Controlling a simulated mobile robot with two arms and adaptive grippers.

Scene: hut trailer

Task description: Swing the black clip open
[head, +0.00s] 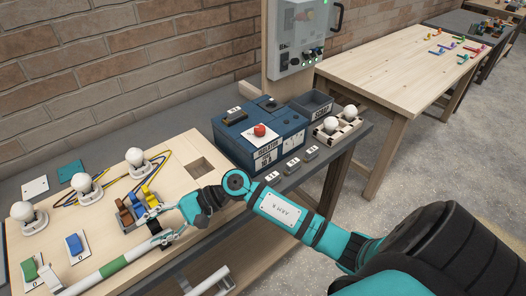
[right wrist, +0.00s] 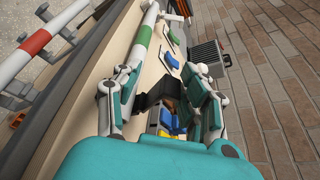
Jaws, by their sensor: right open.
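The black clip (right wrist: 153,92) shows in the right wrist view between the two fingers of my right gripper (right wrist: 160,80). The fingers are open, and I cannot tell whether either touches the clip. In the head view the clip (head: 157,232) is a small dark piece beside the green and white pole (head: 112,266) at the board's front edge, partly hidden by my right gripper (head: 155,222). The same pole (right wrist: 144,45) runs up past the clip in the right wrist view. My left gripper is not in view.
A brown, blue and yellow lever block (head: 139,205) stands close to my right gripper. White bulbs (head: 82,183), a blue switch (head: 74,243) and a green switch (head: 30,270) sit on the wooden board (head: 110,222). A blue isolator box (head: 262,138) stands at the right.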

